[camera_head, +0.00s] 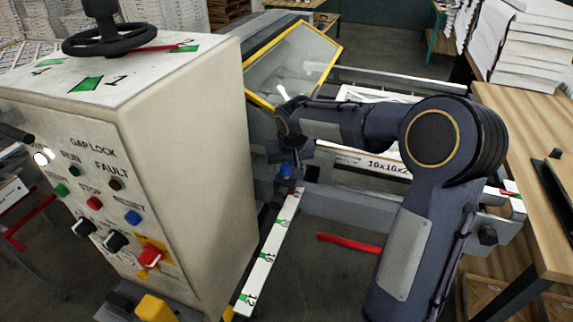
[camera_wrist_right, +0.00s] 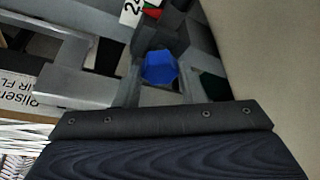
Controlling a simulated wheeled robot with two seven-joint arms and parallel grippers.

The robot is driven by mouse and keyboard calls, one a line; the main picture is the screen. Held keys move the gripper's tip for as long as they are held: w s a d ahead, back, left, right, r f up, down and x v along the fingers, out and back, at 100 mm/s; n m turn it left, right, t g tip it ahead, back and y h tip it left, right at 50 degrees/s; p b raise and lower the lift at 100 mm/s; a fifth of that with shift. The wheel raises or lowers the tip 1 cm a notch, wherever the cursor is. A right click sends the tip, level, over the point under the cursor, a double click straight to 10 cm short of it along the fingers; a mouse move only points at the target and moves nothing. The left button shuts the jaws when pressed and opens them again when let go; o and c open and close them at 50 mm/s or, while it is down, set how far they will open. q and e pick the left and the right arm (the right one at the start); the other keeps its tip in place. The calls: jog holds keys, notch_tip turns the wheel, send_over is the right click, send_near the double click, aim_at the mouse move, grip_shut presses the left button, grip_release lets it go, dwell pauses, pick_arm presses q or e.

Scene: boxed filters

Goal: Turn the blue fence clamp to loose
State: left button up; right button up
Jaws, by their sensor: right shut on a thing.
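The blue fence clamp (camera_head: 286,171) sits at the top end of the white scale rail (camera_head: 265,262), beside the beige control cabinet. In the right wrist view it is a blue six-sided knob (camera_wrist_right: 160,67) between grey metal parts. My right gripper (camera_head: 287,162) reaches down onto the clamp from above and is shut on it. The fingers hide part of the clamp in the head view. The marking that shows loose or tight cannot be read.
The cabinet (camera_head: 205,115) with several buttons and a black handwheel (camera_head: 110,38) stands close on the left. A yellow-framed clear guard (camera_head: 295,65) is behind the gripper. A boxed filter label (camera_head: 388,167) shows behind my right arm. A wooden table (camera_head: 530,150) is at right.

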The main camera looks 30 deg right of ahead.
jog(key=n, duration=0.1)
jog(key=n+y+p, duration=0.1)
jog(key=n, duration=0.1)
jog(key=shift+d+r+n, duration=0.1)
jog(key=shift+d+n, duration=0.1)
jog(key=shift+n, duration=0.1)
jog(key=shift+n+y+p, duration=0.35)
jog(key=shift+n+y, duration=0.55)
jog(key=shift+n, duration=0.8)
jog(key=o, duration=1)
